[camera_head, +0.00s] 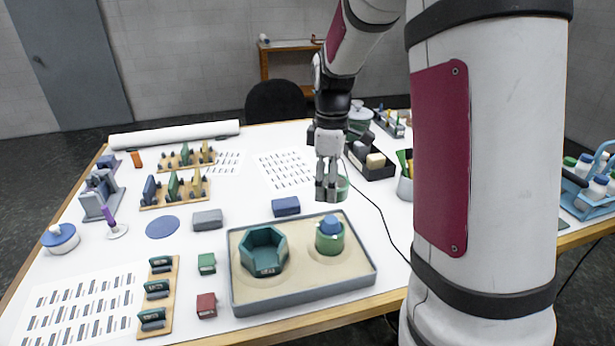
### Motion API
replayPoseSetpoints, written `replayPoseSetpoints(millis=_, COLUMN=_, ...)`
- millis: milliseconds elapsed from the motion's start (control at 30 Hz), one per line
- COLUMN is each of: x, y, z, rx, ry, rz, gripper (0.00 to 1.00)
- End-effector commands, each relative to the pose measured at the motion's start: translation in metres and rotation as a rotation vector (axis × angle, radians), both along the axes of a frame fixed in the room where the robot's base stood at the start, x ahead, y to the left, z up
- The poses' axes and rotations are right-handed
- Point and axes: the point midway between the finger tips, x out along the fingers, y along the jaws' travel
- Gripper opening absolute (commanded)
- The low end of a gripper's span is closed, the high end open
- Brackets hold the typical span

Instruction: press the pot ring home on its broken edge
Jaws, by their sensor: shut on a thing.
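My gripper (327,194) points down above the back right of a grey sand tray (305,294). It is shut on a green curved piece that looks like the pot ring (343,187), which shows only partly, beside and behind the fingers. Below it, a round green pot base (329,244) stands in the sand at the tray's right, with a blue rounded piece (330,225) inside it. The held ring is apart from this base. The base's broken edge is too small to make out. A teal hexagonal pot (264,262) stands in the tray's left.
A blue block (286,206) lies just behind the tray, a grey block (207,219) to its left. Green (206,263) and red (206,305) blocks lie left of the tray. A black bin (371,166) and pen cup (405,187) stand right of my gripper. A thin cable crosses the table there.

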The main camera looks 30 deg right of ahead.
Motion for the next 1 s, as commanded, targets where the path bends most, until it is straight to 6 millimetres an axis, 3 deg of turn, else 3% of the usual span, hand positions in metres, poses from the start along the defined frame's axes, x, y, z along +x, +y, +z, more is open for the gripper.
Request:
replayPoseSetpoints(millis=100, x=-0.010, y=-0.003, z=0.004, rx=0.002, ry=-0.002, rz=-0.033, gripper=0.27)
replayPoseSetpoints(millis=267, x=-0.010, y=-0.004, z=-0.003, rx=0.003, ry=-0.003, rz=-0.040, gripper=0.27)
replayPoseSetpoints(millis=1000, x=-0.010, y=-0.003, z=-0.062, rx=0.003, ry=-0.001, rz=-0.037, gripper=0.27)
